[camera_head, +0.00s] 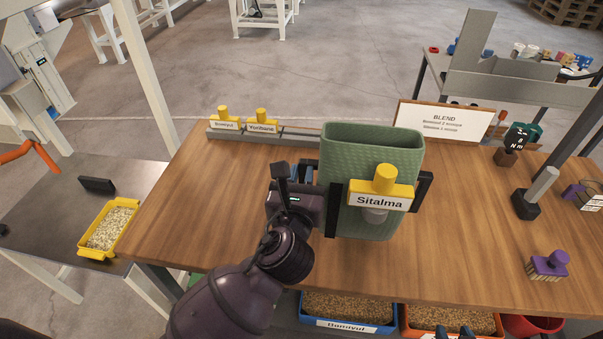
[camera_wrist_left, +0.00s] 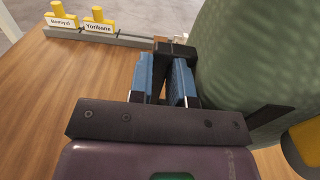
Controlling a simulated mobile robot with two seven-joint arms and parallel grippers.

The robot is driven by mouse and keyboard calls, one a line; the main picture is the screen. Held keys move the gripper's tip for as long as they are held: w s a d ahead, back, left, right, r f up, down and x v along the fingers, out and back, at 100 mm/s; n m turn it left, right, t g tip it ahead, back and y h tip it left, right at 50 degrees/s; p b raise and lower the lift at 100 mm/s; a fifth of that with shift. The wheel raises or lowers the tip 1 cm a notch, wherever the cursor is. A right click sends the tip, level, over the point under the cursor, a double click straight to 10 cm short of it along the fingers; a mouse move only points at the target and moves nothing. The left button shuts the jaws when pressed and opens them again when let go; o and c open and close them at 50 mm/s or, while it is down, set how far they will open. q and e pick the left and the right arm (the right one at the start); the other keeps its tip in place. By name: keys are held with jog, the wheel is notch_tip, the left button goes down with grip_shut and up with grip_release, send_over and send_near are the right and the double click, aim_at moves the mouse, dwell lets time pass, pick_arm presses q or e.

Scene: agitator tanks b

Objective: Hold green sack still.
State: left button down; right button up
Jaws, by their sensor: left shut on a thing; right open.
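The green sack (camera_head: 372,150) is an open-topped, ribbed container standing upright on the wooden table. Black handles stick out at its left and right sides. A yellow-topped tag reading "Sitalma" (camera_head: 380,195) is on its front. In the left wrist view the sack's side (camera_wrist_left: 245,60) fills the upper right. My left gripper (camera_head: 308,178) is at the sack's left side. Its blue fingers (camera_wrist_left: 165,82) are shut on the black left handle (camera_wrist_left: 176,50). What appear to be the fingertips of my right gripper (camera_head: 455,333) show at the bottom edge, apart from the sack.
A rack (camera_head: 290,135) with two yellow-topped tags stands at the back left. A "BLEND" sign (camera_head: 445,119) stands behind the sack. A purple-handled brush (camera_head: 547,264) and a black-based block (camera_head: 525,207) are at the right. Grain bins (camera_head: 348,310) sit below the front edge. The table's left part is clear.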

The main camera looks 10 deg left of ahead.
pick_arm(q)
notch_tip(320, 180, down, 7)
jog(key=b, duration=0.3)
jog(key=shift+r, duration=0.2)
pick_arm(e)
jog(key=shift+s+f, duration=0.2)
jog(key=shift+f, duration=0.9)
jog(key=shift+s+f, duration=0.2)
jog(key=shift+f, duration=0.85)
pick_arm(q)
jog(key=shift+f, duration=0.1)
jog(key=c, duration=1.7)
grip_release()
jog(key=shift+c, duration=0.2)
grip_shut()
jog(key=shift+s+f, duration=0.1)
jog(key=shift+f, duration=0.15)
pick_arm(e)
jog(key=shift+o, duration=0.2)
